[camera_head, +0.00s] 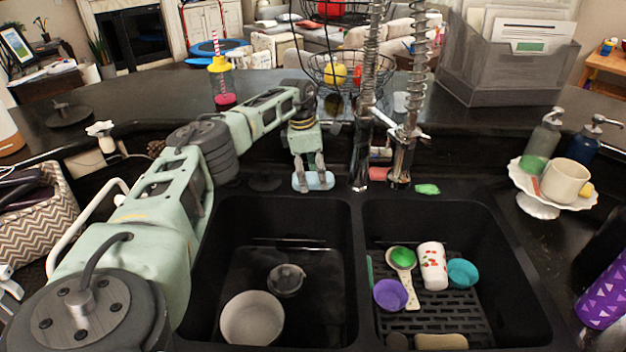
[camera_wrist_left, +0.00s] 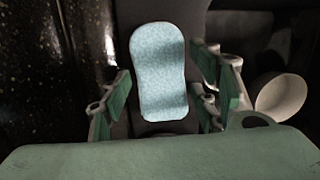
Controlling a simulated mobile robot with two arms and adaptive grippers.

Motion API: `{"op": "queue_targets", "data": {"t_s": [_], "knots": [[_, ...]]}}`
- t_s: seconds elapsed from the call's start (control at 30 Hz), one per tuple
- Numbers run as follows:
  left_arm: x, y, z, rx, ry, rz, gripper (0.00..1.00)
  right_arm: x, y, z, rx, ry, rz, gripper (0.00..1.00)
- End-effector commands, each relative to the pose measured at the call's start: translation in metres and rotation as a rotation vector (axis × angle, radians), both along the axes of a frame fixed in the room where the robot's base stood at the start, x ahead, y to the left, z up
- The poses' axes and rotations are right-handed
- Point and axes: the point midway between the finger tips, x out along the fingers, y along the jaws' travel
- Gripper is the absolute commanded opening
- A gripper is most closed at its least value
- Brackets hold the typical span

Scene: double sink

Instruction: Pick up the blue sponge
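The blue sponge (camera_head: 318,181) is light blue with rounded ends and lies on the dark ledge behind the left sink basin. In the left wrist view the sponge (camera_wrist_left: 158,70) lies lengthwise between the finger pads. My left gripper (camera_head: 310,182) points down at the sponge, one finger toward each side of it in the head view. In the left wrist view the fingers (camera_wrist_left: 165,100) stand apart, with a gap visible on both sides of the sponge. I cannot tell how far the fingertips are above the ledge. My right gripper is not in view.
The faucet (camera_head: 362,150) with its spring hoses stands just right of the left gripper. The left basin holds a bowl (camera_head: 252,318) and a drain strainer (camera_head: 287,280). The right basin holds cups, a spoon and other items. A green scrap (camera_head: 427,189) lies behind it.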

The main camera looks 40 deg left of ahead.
Motion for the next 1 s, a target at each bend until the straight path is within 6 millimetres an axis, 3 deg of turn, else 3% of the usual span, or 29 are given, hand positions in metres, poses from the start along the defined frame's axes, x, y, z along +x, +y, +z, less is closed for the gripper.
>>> {"op": "queue_targets", "data": {"t_s": [0.23,0.53,1.0], "knots": [[0.000,0.000,0.000,0.000,0.000,0.000,0.32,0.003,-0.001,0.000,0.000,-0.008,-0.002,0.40],[0.001,0.000,0.007,0.000,-0.003,0.000,0.32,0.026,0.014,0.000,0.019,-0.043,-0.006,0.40],[0.001,0.000,0.089,0.000,-0.003,0.000,0.32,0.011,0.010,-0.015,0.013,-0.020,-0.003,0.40]]}}
